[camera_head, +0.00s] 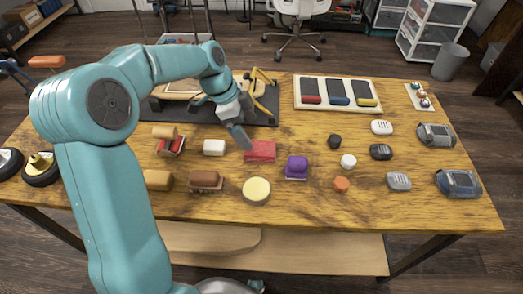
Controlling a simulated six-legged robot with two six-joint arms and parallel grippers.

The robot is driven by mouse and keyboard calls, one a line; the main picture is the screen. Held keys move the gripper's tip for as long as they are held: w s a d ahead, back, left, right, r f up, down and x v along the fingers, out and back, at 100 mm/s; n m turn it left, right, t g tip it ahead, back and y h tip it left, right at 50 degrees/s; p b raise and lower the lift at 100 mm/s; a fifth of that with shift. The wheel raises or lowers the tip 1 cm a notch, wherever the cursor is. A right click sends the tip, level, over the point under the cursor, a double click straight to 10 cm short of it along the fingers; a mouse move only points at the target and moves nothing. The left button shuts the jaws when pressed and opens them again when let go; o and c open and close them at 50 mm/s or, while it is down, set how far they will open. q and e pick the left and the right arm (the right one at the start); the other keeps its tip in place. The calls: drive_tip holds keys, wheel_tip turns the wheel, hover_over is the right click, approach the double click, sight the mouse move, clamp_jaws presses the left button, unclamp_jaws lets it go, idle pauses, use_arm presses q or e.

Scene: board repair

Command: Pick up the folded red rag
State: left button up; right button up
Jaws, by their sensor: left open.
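The folded red rag (261,152) lies flat on the wooden table, near the middle. My left gripper (243,139) reaches down from the left, just beside the rag's upper left edge. Its fingers are dark and small in the view, open and empty. I cannot tell whether a fingertip touches the rag. My right gripper is not in view.
A dark mat (262,117) lies behind. A tray (300,106) with coloured pieces stands at the back right.

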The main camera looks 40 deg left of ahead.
sight(259, 148)
use_arm(q)
drive_tip(key=x, duration=0.6)
drive_tip(key=shift+s+d+f+b, duration=0.2)
drive_tip(key=shift+d+b, duration=0.15)
drive_tip(key=shift+w+d+f, duration=0.1)
drive_tip(key=shift+w+f, duration=0.05)
drive_tip(key=shift+f, duration=0.35)
drive_tip(key=c, duration=1.1)
